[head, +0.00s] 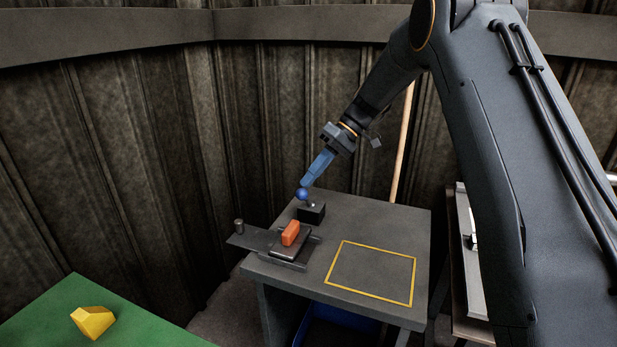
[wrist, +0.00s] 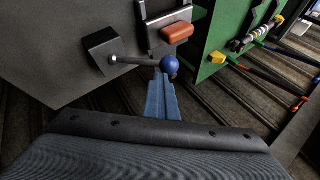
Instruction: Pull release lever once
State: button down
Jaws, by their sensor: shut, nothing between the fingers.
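The release lever is a short metal rod with a blue ball knob (head: 302,194) on a dark block (head: 312,213) at the back left of the grey table (head: 390,219). In the wrist view the rod (wrist: 135,60) runs from the block (wrist: 103,50) to the blue knob (wrist: 170,65). My gripper (head: 307,183) has blue fingers, shut with nothing between them. Its tips are right at the knob, seemingly touching or very close; the exact contact cannot be told. In the wrist view the fingers (wrist: 163,80) end just below the knob.
An orange block (head: 291,233) sits on a metal fixture (head: 270,246) in front of the lever. A yellow outlined square (head: 343,241) on the table is empty. A green surface (head: 60,308) holds a yellow piece (head: 92,321). A corrugated wall (head: 130,140) stands close behind.

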jog(key=shift+s+a+f, duration=0.2)
jog(key=shift+s, duration=0.2)
jog(key=shift+s+a+f, duration=0.15)
jog(key=shift+s, duration=0.25)
dwell(0.9)
jog(key=shift+w, duration=0.1)
dwell(0.3)
jog(key=w+d+r+b, duration=0.2)
jog(key=w, duration=0.4)
jog(key=shift+d+r, duration=0.25)
jog(key=shift+d, duration=0.05)
dwell(0.6)
jog(key=shift+w+b, duration=0.15)
jog(key=shift+b, duration=0.15)
jog(key=shift+w+d+r+b, duration=0.3)
jog(key=shift+w+b, duration=0.1)
jog(key=shift+w, duration=0.3)
jog(key=shift+w+d+r+b, duration=0.3)
jog(key=shift+w+b, duration=0.1)
jog(key=shift+w, duration=0.25)
jog(key=shift+w+d+r+b, duration=0.3)
jog(key=shift+w+b, duration=0.1)
jog(key=shift+w, duration=0.3)
